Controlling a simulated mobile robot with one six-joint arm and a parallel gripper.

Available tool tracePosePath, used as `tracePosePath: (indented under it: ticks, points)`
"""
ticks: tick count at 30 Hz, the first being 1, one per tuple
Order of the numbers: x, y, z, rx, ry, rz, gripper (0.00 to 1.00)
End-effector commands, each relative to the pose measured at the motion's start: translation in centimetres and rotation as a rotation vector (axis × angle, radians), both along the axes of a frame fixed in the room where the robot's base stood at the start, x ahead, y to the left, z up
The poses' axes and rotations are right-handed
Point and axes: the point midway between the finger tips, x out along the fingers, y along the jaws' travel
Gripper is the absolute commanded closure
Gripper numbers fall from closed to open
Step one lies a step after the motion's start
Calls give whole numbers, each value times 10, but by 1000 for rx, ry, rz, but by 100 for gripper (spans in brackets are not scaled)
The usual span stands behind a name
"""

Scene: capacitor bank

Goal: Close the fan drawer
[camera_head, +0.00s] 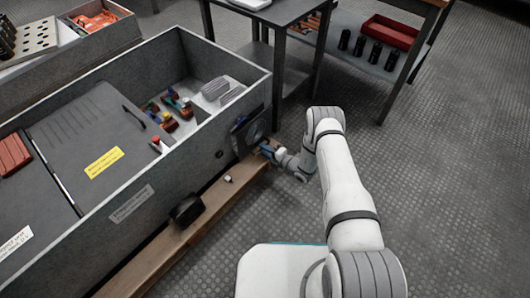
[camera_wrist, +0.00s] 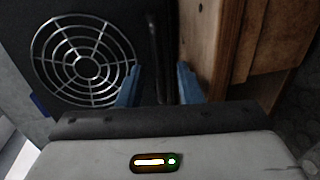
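The fan drawer's dark front (camera_head: 248,135), with a round fan grille, is on the side of the grey cabinet near its right corner. It seems to stand out a little from the wall, but how far I cannot tell. In the wrist view, the round metal grille (camera_wrist: 86,62) fills the left side. A black bar handle (camera_wrist: 156,58) is right of it. My gripper (camera_wrist: 158,86) has its blue fingertips apart, one on each side of the handle, with gaps visible. In the head view my gripper (camera_head: 270,150) is at the drawer front, its fingertips partly hidden.
A wooden beam (camera_head: 190,226) runs along the cabinet's base, close to my gripper; wood (camera_wrist: 214,45) also shows right of the fingers. A black knob (camera_head: 187,209) juts from the cabinet (camera_head: 200,170). A dark table (camera_head: 279,45) stands behind. The floor to the right is clear.

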Motion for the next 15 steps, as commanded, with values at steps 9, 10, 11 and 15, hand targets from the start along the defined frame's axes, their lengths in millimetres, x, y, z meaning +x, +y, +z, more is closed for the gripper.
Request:
tracePosePath:
  ticks: [9, 10, 11, 15]
  points:
    - [0, 0, 0, 0, 0, 0, 77]
    - [0, 0, 0, 0, 0, 0, 80]
    - [0, 0, 0, 0, 0, 0, 82]
    - [0, 0, 0, 0, 0, 1, 94]
